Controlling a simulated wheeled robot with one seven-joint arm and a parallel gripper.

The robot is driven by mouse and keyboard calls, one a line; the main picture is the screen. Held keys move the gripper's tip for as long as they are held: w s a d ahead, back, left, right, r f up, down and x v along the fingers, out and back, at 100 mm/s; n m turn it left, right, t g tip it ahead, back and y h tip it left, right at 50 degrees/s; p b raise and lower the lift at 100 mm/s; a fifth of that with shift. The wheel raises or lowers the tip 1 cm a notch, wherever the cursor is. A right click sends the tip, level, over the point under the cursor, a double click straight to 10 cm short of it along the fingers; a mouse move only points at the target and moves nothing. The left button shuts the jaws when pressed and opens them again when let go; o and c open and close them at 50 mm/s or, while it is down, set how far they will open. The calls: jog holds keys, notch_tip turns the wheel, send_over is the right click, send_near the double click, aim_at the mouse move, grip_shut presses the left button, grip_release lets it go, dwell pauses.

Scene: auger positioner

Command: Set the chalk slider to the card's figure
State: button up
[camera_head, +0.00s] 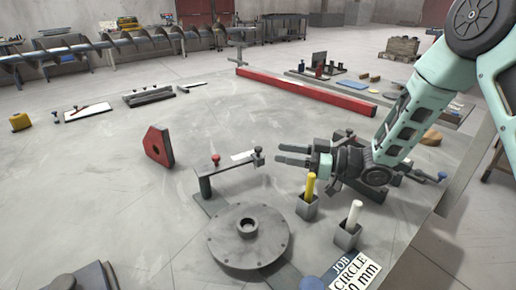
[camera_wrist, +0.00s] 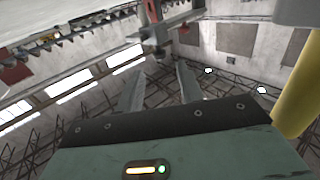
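A grey stand with a horizontal beam (camera_head: 232,168) rises beside the round dark disc (camera_head: 248,236). A red knob (camera_head: 215,159) sits over its post. A small dark block with a knob, apparently the chalk slider (camera_head: 257,157), is at the beam's right end. My gripper (camera_head: 280,154) is open, its fingers pointing left at the block with a small gap. In the wrist view its fingers (camera_wrist: 160,72) are apart and empty, with a grey fitting (camera_wrist: 157,40) beyond them. The card (camera_head: 350,272) reads "JOB CIRCLE" and a figure ending "0 mm"; its leading digits are cut off.
A yellow stick (camera_head: 310,186) and a white stick (camera_head: 353,216) stand in grey holders below my gripper; the yellow one also shows close at right in the wrist view (camera_wrist: 298,105). A red-sided block (camera_head: 159,146) stands left. A long red bar (camera_head: 305,91) lies behind.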

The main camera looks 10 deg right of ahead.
aim_at(258, 147)
jog(key=x, duration=0.7)
jog(key=shift+w+a, duration=0.15)
jog(key=shift+a, duration=0.2)
